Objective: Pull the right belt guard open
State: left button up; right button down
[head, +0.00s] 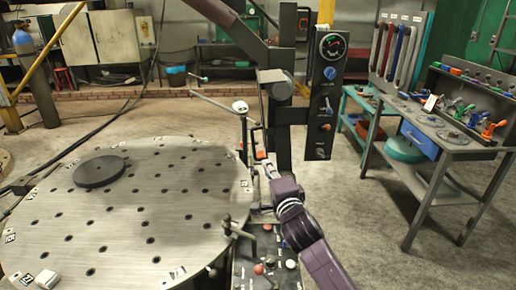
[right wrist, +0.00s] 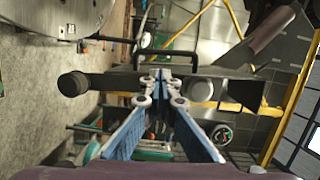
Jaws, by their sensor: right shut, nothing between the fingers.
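In the right wrist view a black U-shaped handle (right wrist: 167,53) stands out from a dark horizontal part (right wrist: 105,83). This looks like the belt guard, but its outline is not clear. My right gripper (right wrist: 157,78) is shut and empty, with its fingertips just in front of the handle and, in the picture, below its bar. I cannot tell whether they touch it. In the head view my right gripper (head: 267,166) is beside the dark column (head: 284,135), at the right edge of the round table. My left gripper is not in view.
The round perforated table (head: 130,225) fills the left, with a dark disc (head: 99,171) on it. A control box (head: 268,240) with knobs and levers stands below my right arm. A workbench (head: 455,143) with tools stands at right. Floor between is free.

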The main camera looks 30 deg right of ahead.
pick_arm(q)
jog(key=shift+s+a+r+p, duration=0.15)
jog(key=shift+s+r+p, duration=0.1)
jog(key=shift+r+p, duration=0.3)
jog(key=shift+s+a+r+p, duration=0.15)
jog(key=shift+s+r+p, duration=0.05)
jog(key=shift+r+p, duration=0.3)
pick_arm(e)
jog(key=x, duration=0.8)
jog(key=shift+w+r, duration=0.15)
jog(key=shift+w, duration=0.15)
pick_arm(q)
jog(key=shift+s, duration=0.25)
pick_arm(e)
jog(key=shift+d, duration=0.1)
pick_arm(q)
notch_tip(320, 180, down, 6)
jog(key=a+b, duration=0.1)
jog(key=b, duration=0.5)
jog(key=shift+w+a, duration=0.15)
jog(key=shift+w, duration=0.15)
pick_arm(e)
jog(key=w+a+m+h, duration=0.1)
jog(key=w+a+h, duration=0.1)
jog(key=a, duration=0.1)
jog(key=shift+w, duration=0.2)
